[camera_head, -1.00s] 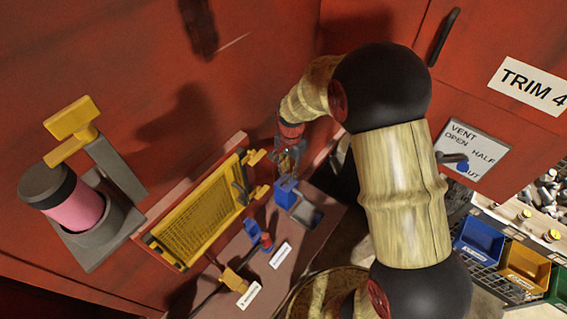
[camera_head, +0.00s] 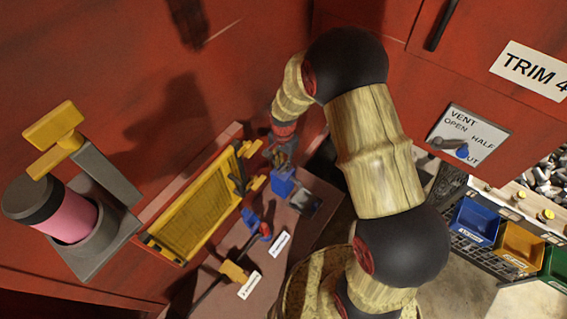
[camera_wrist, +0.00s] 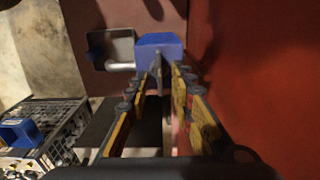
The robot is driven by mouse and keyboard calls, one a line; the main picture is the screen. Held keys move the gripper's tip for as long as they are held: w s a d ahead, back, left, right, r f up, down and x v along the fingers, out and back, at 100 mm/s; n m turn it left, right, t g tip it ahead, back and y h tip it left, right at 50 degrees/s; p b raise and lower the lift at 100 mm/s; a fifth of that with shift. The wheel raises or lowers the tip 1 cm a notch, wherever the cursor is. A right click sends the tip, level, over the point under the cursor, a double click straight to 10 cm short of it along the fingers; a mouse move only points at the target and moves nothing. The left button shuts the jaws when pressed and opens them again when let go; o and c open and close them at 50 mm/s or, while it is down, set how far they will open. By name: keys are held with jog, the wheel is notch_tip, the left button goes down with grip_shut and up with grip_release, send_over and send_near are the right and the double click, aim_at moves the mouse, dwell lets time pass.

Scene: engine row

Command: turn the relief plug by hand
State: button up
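No readable label marks the relief plug, so I cannot tell for sure which part it is. A blue block (camera_head: 281,183) stands on the brown bench just below my gripper (camera_head: 279,157). In the wrist view the blue block (camera_wrist: 160,42) lies straight ahead of the fingertips (camera_wrist: 164,72). A thin grey upright tab (camera_wrist: 158,68) shows in front of the block, between my fingers and nearer the left one. A gap shows between the fingers, and I see no clear grip on the tab. The fingertips are small and partly hidden in the head view.
A grey tray (camera_head: 305,201) sits beside the blue block. A yellow grated basket (camera_head: 195,212) is on the red wall to the left. Coloured bins (camera_head: 478,219) stand at right.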

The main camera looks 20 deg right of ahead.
jog(key=shift+f, duration=0.1)
jog(key=shift+c, duration=0.9)
jog(key=c, duration=0.4)
grip_shut()
